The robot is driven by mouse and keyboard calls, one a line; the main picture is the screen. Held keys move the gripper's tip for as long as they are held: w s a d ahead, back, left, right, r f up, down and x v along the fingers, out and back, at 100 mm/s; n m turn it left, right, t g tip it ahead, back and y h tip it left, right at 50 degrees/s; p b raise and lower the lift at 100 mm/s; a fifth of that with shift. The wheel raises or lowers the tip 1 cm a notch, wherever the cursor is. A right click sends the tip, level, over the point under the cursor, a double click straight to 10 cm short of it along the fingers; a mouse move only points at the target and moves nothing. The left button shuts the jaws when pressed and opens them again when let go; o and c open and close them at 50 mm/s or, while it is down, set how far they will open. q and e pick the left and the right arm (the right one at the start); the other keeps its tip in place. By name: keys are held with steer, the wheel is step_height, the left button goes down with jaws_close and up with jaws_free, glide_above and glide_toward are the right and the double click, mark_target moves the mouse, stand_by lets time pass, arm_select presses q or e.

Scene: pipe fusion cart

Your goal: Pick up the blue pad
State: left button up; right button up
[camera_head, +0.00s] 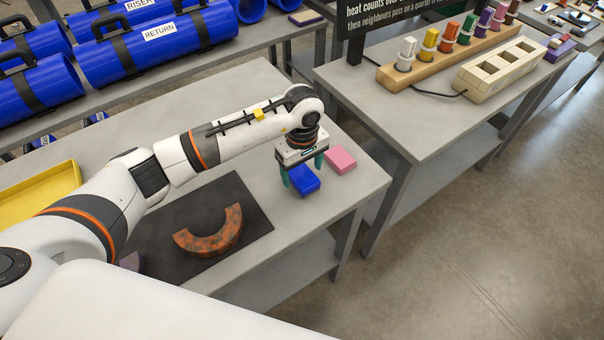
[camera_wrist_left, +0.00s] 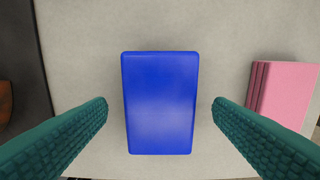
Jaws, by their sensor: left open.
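The blue pad (camera_head: 304,181) lies flat on the grey table near its right end. In the left wrist view the blue pad (camera_wrist_left: 160,103) sits upright in the middle of the picture, between the two green fingers. My left gripper (camera_head: 302,172) is open and above the pad, pointing down. In the wrist view its fingers (camera_wrist_left: 160,110) stand apart on both sides of the pad, with a gap on each side. My right gripper does not show.
A pink pad (camera_head: 341,159) lies to the right of the blue pad. A dark mat (camera_head: 250,199) with a rusty half-ring (camera_head: 210,236) lies to the left. A yellow tray (camera_head: 41,196) is at the far left. The table's front edge is close to the blue pad.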

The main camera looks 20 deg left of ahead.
mark_target(302, 174)
arm_select(q)
steer(key=shift+f, duration=1.25)
steer(key=c, duration=1)
steer(key=shift+c, duration=0.2)
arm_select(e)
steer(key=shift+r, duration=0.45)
arm_select(q)
steer(key=shift+r, duration=0.15)
